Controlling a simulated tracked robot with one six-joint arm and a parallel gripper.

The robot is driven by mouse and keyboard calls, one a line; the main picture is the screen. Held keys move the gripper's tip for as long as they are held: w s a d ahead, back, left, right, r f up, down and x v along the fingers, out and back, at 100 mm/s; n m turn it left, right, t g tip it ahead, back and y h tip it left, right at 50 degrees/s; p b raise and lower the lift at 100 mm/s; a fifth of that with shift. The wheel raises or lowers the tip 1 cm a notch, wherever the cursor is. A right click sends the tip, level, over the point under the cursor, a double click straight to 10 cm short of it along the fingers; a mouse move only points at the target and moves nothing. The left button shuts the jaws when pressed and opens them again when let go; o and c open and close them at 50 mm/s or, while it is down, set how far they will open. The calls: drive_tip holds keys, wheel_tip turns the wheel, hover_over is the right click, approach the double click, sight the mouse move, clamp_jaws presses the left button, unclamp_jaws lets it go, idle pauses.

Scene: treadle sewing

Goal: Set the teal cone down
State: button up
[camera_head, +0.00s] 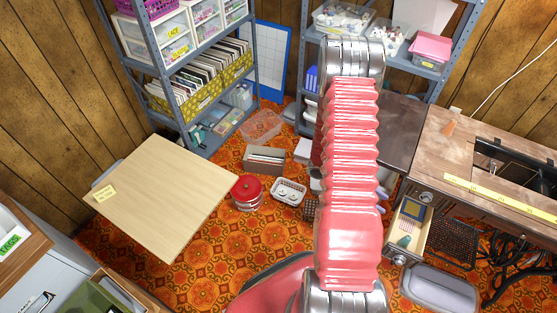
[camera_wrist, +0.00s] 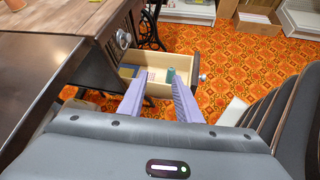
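The teal cone (camera_wrist: 170,75) is small and stands inside the open wooden drawer (camera_wrist: 153,62), near its front end. In the head view, a small teal shape (camera_head: 404,241) shows in the same drawer (camera_head: 408,258). My gripper (camera_wrist: 158,83) shows in the wrist view with its two grey-purple fingers apart and nothing held between them. The cone appears beyond the fingertips, closer to the right finger; the exact distance is hard to tell.
The drawer hangs from the sewing table (camera_head: 430,165), with a blue item (camera_head: 413,209) inside. An orange cone (camera_head: 449,128) stands on the tabletop. A dark panel (camera_wrist: 45,75) is at left in the wrist view. A grey lidded bin (camera_head: 440,287) sits on the floor.

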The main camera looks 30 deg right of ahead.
drive_tip(key=w+a+r+m+t+y, duration=0.1)
drive_tip(key=w+a+r+m, duration=0.15)
drive_tip(key=a+r, duration=0.35)
drive_tip(key=w+a+r+m+t, duration=0.1)
drive_tip(key=w+a+r+t, duration=0.2)
drive_tip(key=r, duration=0.5)
drive_tip(key=w+a+r+m+y, duration=0.1)
drive_tip(key=w+a+r+m, duration=0.1)
drive_tip(key=w+a+r, duration=0.3)
drive_tip(key=s+a+r+t+y, duration=0.1)
drive_tip(key=a+r+t+y, duration=0.1)
drive_tip(key=a+r, duration=0.4)
drive_tip(key=s+a+r+m+t+y, duration=0.1)
drive_tip(key=a+r+t, duration=0.3)
drive_tip(key=a, duration=0.6)
drive_tip(key=s+a+r+t+y, duration=0.1)
drive_tip(key=a+r+t+y, duration=0.2)
drive_tip(key=a+r, duration=0.5)
drive_tip(key=shift+s+a+r+t, duration=0.3)
drive_tip(key=shift+s+a+r, duration=0.1)
drive_tip(key=shift+r, duration=0.1)
